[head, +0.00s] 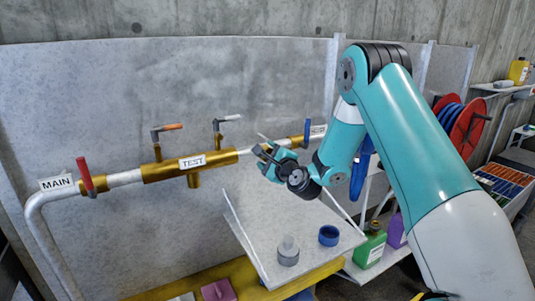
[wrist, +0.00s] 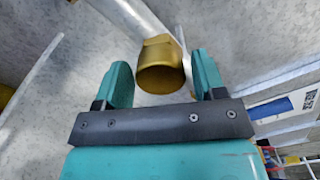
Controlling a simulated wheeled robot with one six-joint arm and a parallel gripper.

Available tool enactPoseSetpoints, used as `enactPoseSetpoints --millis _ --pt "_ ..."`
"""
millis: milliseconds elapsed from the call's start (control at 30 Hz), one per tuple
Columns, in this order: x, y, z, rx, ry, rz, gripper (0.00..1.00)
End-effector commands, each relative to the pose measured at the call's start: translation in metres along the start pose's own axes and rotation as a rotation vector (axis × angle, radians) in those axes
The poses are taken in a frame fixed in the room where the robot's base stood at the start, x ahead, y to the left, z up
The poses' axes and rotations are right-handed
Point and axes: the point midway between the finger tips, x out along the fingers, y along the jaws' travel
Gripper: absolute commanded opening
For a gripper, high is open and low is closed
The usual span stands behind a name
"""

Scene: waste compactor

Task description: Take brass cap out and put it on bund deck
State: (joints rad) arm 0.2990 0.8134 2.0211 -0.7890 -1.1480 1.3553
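A brass cap-like piece (wrist: 160,66), with its round end facing me, sits at the end of a pale pipe in the wrist view. My gripper (wrist: 162,70) is open, one teal finger on each side of this piece. A narrow gap shows on both sides; I cannot tell how deep the piece sits between them. In the head view my gripper (head: 266,153) is beside the right part of the pipe run and hides the piece. A pale grey deck-like surface (head: 262,239) lies below; I cannot tell for sure that it is the bund deck.
A grey cup-like piece (head: 288,251) and a blue ring-like piece (head: 328,236) stand on the pale surface. The brass test fitting (head: 160,170) and a red-handled valve (head: 87,177) are left along the pipe. A yellow edge (head: 245,275) runs in front. A green jug (head: 370,248) stands right.

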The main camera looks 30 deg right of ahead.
Motion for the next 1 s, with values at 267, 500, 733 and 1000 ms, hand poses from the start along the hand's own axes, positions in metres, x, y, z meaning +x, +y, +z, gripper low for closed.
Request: enactPoseSetpoints --millis 267,500,733,1000 --pt "0.0000 -0.0002 0.0002 -0.003 0.000 0.000 0.33" --pt "0.0000 0.0015 -0.0006 -0.069 -0.001 -0.001 0.19" --pt "-0.0002 0.0026 -0.0012 -0.324 -0.001 -0.002 0.18" --pt "-0.0003 0.0001 0.0004 -0.457 -0.001 0.000 0.18"
